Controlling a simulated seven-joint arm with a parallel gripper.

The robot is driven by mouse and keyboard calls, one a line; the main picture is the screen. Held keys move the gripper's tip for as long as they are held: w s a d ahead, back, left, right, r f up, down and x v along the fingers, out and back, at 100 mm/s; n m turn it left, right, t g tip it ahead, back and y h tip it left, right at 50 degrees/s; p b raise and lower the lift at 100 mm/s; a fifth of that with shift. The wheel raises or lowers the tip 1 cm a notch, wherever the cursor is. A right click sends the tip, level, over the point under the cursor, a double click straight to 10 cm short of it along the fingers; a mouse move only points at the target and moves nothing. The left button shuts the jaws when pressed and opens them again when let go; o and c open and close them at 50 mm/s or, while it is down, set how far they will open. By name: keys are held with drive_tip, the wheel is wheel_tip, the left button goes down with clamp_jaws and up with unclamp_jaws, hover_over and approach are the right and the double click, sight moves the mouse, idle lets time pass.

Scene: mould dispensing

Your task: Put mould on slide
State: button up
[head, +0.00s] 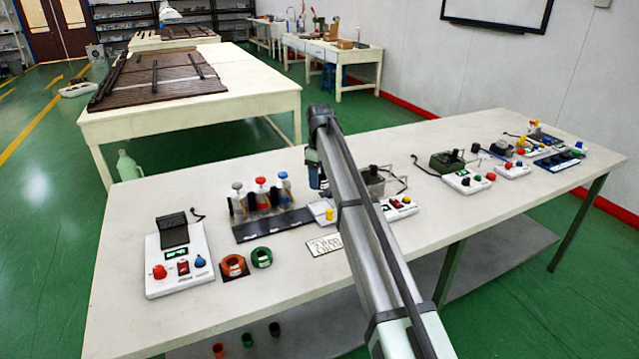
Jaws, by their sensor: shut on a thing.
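My arm reaches up from the lower right, and its end hangs down over the table. My gripper (317,178) is small, dark and partly behind my own arm link. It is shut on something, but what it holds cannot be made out. A long dark strip (285,225), possibly the slide, lies on the table. Several bottles with grey, red and blue caps (262,194) stand along its back. An orange ring-shaped piece (233,265) and a green one (261,257) lie in front of the strip. I cannot tell for sure which piece is the mould.
A white control box (178,258) with a dark screen stands at the left. A patterned white plate (324,244) lies near my arm. More devices (468,180) fill the right side of the table (120,290). Its front left edge is clear.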

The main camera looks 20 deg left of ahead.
sight(319, 208)
drive_tip(key=shift+f, duration=0.2)
drive_tip(key=shift+f, duration=4.05)
drive_tip(key=o, duration=1.2)
drive_tip(key=shift+r, duration=0.1)
drive_tip(key=shift+r, duration=3.4)
